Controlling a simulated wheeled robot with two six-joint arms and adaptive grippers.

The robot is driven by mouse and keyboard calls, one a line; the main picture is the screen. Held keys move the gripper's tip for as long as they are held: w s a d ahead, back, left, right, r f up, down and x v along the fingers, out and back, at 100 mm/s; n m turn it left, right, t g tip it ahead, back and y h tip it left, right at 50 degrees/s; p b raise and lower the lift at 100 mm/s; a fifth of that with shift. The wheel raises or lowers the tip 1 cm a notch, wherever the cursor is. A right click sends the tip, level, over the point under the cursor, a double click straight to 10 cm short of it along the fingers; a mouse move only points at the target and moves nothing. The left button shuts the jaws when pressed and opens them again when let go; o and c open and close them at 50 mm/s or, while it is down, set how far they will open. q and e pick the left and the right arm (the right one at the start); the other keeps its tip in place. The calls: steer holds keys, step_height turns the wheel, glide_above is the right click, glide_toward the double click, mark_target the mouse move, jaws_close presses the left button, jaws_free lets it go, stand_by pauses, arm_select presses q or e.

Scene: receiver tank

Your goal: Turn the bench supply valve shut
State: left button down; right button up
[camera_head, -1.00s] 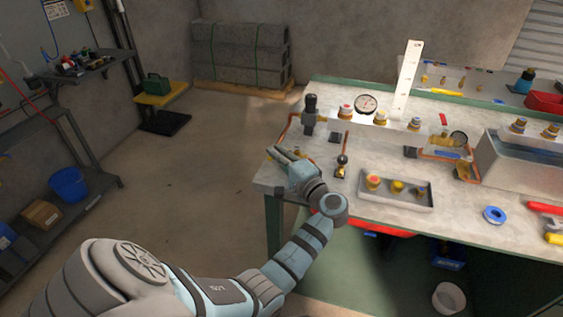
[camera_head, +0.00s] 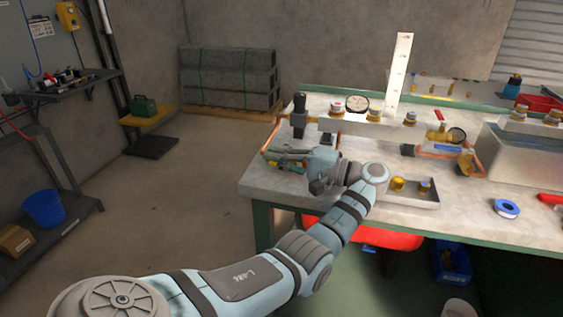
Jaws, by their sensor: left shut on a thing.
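My left gripper (camera_head: 277,158) is at the left end of the workbench (camera_head: 262,187), low over the bench top. Its fingers lie nearly level and point left. They are shut on the bench supply valve, which the fingers and wrist almost wholly hide, so its handle angle cannot be told. A bent copper pipe (camera_head: 270,138) runs from beside the fingers up to a dark regulator (camera_head: 299,117). My right gripper is not in view.
Behind the gripper stand a pale manifold with brass fittings (camera_head: 374,115) and a round gauge (camera_head: 356,103). My wrist partly covers a grey tray (camera_head: 430,203) with brass fittings. A water tank (camera_head: 500,155) stands at right.

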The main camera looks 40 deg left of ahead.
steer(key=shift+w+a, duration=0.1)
arm_select(q)
steer(key=c, duration=1.8)
jaws_free()
steer(key=shift+o, duration=0.2)
